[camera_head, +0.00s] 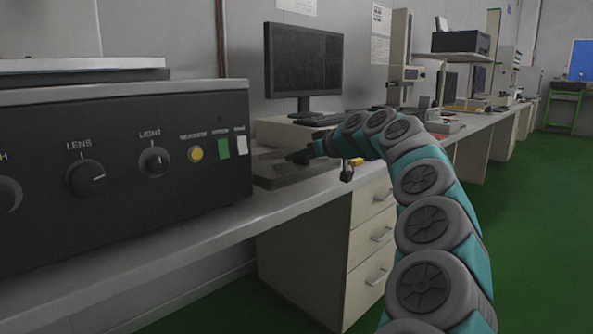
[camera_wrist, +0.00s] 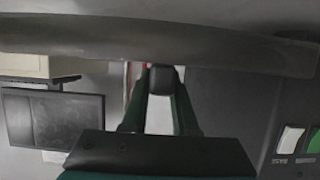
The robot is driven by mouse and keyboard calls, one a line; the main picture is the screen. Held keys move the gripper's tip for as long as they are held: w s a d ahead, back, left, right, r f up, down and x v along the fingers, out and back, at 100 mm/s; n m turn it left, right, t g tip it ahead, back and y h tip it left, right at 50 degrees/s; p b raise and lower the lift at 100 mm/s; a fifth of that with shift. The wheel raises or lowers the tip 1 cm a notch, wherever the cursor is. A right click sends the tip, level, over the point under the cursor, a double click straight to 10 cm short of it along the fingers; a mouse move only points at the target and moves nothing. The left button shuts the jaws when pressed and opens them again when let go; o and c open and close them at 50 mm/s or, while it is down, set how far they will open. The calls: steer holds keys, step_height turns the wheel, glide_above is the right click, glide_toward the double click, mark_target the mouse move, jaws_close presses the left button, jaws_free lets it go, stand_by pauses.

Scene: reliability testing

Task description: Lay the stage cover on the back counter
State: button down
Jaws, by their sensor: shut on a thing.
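The stage cover appears to be the dark grey flat plate (camera_head: 283,174) at the near counter's edge, just right of the black control panel. In the wrist view the plate (camera_wrist: 90,42) spans the top of the picture, with a small dark knob (camera_wrist: 166,80). My gripper (camera_wrist: 163,86) is shut on that knob, one finger on each side. In the head view my gripper (camera_head: 314,149) is at the plate's right end, partly hidden by my arm. I cannot tell whether the plate rests on the counter or is held just above it.
The control panel (camera_head: 120,150) with knobs and buttons stands close on the left. A monitor (camera_head: 303,62) and keyboard (camera_head: 316,120) stand behind the plate. The counter (camera_head: 210,218) runs along the wall; drawers (camera_head: 371,235) are below. Another bench (camera_head: 490,120) with equipment stands farther back. Green floor (camera_head: 550,230) is clear at right.

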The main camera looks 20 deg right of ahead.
mark_target(297, 165)
step_height(297, 165, down, 3)
steer(key=shift+f, duration=0.1)
steer(key=shift+a+f, duration=0.2)
steer(key=shift+f, duration=0.1)
steer(key=c, duration=0.7)
jaws_free()
steer(key=shift+r, duration=0.2)
steer(key=v, duration=1.2)
steer(key=shift+b, duration=0.3)
steer(key=shift+a, duration=0.1)
